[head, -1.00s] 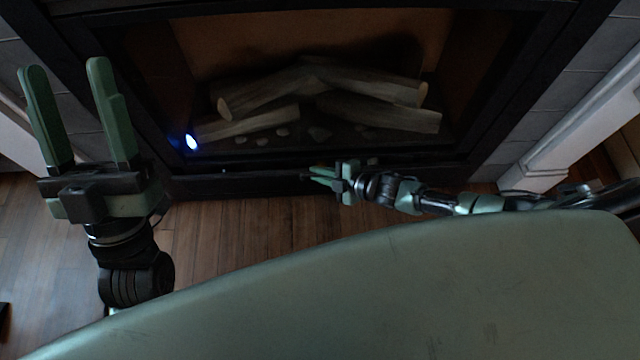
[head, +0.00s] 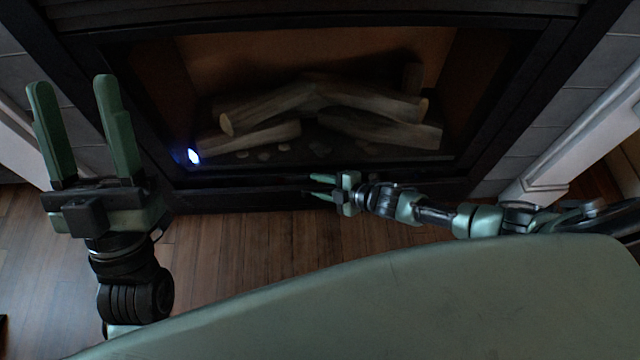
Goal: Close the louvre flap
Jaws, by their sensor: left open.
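The black fireplace has a dark slatted louvre strip (head: 300,8) along its top edge, only partly in view. A dark lower panel (head: 240,198) runs under the firebox opening; I cannot tell which of these is the flap or how far it stands open. My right gripper (head: 311,185) points left in front of the lower panel, its fingers apart and nothing seen between them. I cannot tell whether it touches the panel. My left gripper (head: 72,90) is open and empty, fingers pointing up, at the left in front of the fireplace frame.
Logs (head: 320,105) lie in the firebox behind the opening, with a small blue-white light (head: 194,156) at its lower left corner. White trim (head: 585,145) stands at the right. Wood floor (head: 240,235) is clear before the fireplace.

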